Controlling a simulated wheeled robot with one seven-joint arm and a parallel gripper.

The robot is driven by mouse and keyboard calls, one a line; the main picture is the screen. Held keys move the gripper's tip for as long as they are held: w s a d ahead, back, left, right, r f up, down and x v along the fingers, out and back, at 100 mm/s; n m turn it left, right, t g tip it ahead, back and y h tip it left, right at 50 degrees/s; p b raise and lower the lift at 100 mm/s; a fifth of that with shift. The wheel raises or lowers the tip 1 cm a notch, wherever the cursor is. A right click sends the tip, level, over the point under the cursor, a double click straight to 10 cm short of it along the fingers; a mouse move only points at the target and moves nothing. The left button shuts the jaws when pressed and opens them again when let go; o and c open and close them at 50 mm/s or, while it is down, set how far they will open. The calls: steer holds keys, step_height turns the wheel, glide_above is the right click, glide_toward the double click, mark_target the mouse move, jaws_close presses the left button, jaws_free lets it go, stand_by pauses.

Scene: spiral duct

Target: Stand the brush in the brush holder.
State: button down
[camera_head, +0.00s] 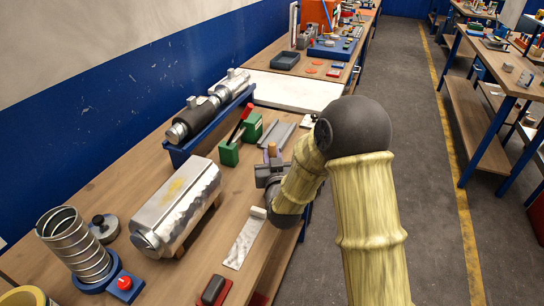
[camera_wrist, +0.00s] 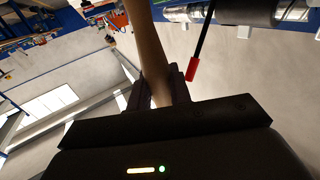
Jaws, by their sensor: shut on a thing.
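My gripper (camera_head: 268,178) is shut on the brush, whose tan wooden handle (camera_wrist: 148,50) stands between the dark fingers in the wrist view (camera_wrist: 158,88). In the head view only a short brown part of the brush (camera_head: 272,149) shows above the gripper. The rest of it is hidden by the gripper and my arm. A small purple piece shows just behind the gripper; I cannot tell whether it is the brush holder. I cannot pick out the holder for certain in either view.
A green clamp with a red-tipped lever (camera_head: 239,127) stands just left of the gripper. A silver cylinder (camera_head: 178,208), a spiral duct (camera_head: 75,245) and a blue rack of pipes (camera_head: 210,125) fill the bench's left side. A pale strip (camera_head: 244,238) lies nearer the front edge.

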steer(key=shift+f+b, duration=0.9)
steer(key=c, duration=1.2)
jaws_free()
steer(key=s+d+b, duration=0.1)
steer(key=s+b, duration=0.3)
steer(key=s, duration=0.5)
steer(key=shift+d+f+b, duration=0.15)
steer(key=shift+d+b, duration=0.15)
steer(key=shift+b, duration=0.45)
steer(key=shift+s+d+b, duration=0.1)
steer(key=shift+s+b, duration=0.1)
steer(key=shift+b, duration=0.7)
